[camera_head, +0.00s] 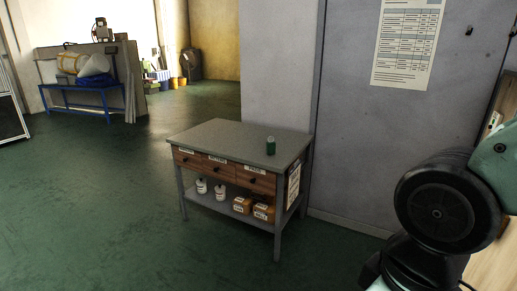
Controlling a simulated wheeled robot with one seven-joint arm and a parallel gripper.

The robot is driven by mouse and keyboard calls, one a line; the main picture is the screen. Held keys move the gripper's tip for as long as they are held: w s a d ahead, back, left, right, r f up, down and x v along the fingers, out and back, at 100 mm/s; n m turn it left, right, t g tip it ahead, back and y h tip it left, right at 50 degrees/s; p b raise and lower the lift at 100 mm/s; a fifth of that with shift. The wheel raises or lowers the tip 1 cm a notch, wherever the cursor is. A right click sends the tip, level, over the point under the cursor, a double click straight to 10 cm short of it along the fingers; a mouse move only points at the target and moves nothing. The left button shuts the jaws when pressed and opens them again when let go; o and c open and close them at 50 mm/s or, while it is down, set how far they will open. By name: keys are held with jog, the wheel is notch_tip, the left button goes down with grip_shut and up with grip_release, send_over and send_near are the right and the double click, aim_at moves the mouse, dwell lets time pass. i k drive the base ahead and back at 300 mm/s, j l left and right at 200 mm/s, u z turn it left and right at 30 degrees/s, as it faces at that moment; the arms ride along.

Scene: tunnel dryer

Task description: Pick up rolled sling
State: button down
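A small dark green rolled object (271,146), which may be the rolled sling, stands upright on the grey top of a workbench (218,135). It sits toward the right side of the top, and nothing touches it. It is too small to make out any strap or weave. A part of my own arm shows at the right edge, well apart from the bench. My gripper is outside the picture, so its state is hidden.
The bench has wooden drawers (220,169) and a lower shelf with white bottles (219,192) and small orange-brown boxes (264,212). A grey wall (350,150) stands close behind it. The green floor (90,215) is clear to its left. A blue-framed table (75,92) is far back left.

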aim_at(270, 146)
jog(key=u, duration=0.2)
jog(key=i+j+z, duration=0.15)
jog(key=i+j, duration=0.15)
jog(key=i+j+z, duration=0.1)
jog(key=i+j, duration=0.25)
jog(key=i, duration=0.15)
jog(key=i+j+z, duration=0.15)
jog(key=i+j, duration=0.2)
jog(key=i+j+z, duration=0.15)
jog(key=i+j, duration=0.25)
jog(key=i+j+z, duration=0.15)
jog(key=i+j, duration=0.15)
jog(key=j, duration=0.15)
jog(key=i+j+z, duration=0.1)
jog(key=i+j, duration=0.25)
jog(key=j, duration=0.15)
jog(key=i+j+z, duration=0.15)
jog(key=j, duration=0.35)
jog(key=i+j+z, duration=0.15)
jog(key=i+j, duration=0.25)
jog(key=j, duration=0.2)
